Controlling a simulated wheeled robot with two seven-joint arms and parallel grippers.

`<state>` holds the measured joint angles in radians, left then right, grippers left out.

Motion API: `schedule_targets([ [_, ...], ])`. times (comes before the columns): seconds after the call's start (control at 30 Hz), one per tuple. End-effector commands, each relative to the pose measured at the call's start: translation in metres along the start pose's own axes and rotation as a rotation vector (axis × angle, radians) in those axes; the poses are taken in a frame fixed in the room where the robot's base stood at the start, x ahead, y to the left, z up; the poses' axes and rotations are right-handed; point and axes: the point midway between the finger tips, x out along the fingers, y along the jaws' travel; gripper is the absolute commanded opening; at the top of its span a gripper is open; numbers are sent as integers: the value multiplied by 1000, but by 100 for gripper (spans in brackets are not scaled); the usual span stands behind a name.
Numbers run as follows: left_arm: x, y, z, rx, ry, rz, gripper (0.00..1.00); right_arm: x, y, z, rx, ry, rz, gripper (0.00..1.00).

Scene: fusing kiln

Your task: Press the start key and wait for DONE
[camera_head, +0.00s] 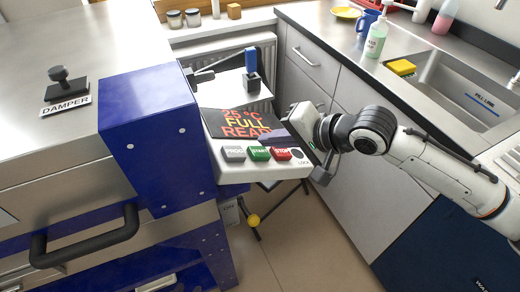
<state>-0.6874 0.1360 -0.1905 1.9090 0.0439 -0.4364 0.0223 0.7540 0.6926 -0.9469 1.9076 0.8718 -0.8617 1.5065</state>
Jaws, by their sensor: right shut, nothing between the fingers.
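The control panel (236,176) is a pale sloped box beside the blue housing. Its dark display (236,122) reads "25 °C", "FULL" and "READ", with the end of the last word covered by my gripper. Below the display sit a grey key (233,154), the green START key (259,153) and the red STOP key (282,154). A dark round part (298,155) marked LOCK is at the right end. My right gripper (268,137) is shut and empty, its fingers just above the START and STOP keys in the picture; contact cannot be told. My left gripper does not show.
The blue kiln housing (150,120) stands left of the panel, with a black handle (85,236) and a DAMPER knob (66,85) farther left. A blue-topped piece (251,62) stands behind the panel. The sink counter (340,45) with bottles and a sponge is at right.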

Motion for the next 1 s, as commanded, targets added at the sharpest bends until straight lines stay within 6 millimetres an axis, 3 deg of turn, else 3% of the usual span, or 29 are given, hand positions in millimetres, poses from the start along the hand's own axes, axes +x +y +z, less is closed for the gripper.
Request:
schedule_targets([
  [1.0, -5, 1, -5, 0, 0, 0, 28, 6, 4, 4, 0, 0, 0, 0],
])
